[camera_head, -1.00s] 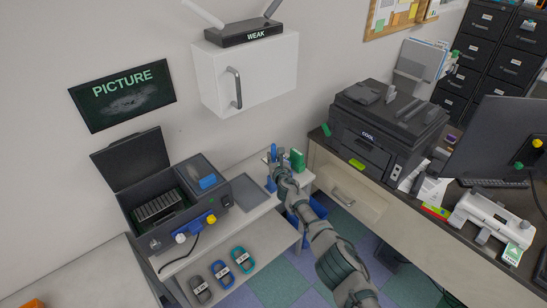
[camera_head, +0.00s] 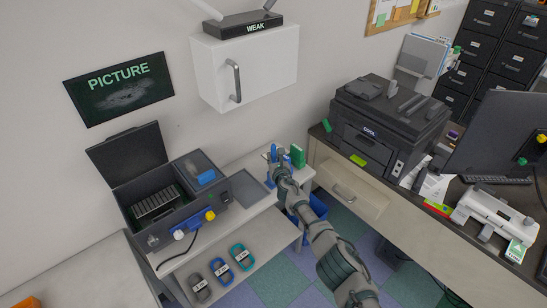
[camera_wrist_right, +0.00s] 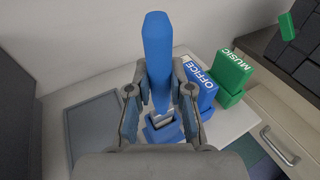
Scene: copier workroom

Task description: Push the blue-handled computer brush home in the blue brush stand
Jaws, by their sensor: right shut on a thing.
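The computer brush (camera_wrist_right: 158,48) has a blue handle and stands roughly upright between the fingers of my right gripper (camera_wrist_right: 160,108) in the right wrist view. The gripper is shut on it. Below the fingers is the blue brush stand (camera_wrist_right: 163,133), with the brush's lower end at its opening; how deep it sits is hidden. In the head view the blue handle (camera_head: 273,152) shows small above my right gripper (camera_head: 280,171), at the shelf top by the wall. My left gripper is not in view.
A blue OFFICE box (camera_wrist_right: 206,90) and a green MUSIC box (camera_wrist_right: 233,74) stand close to the right of the stand. A grey flat tray (camera_wrist_right: 93,131) lies to the left. A drawer unit (camera_head: 348,187) is to the right.

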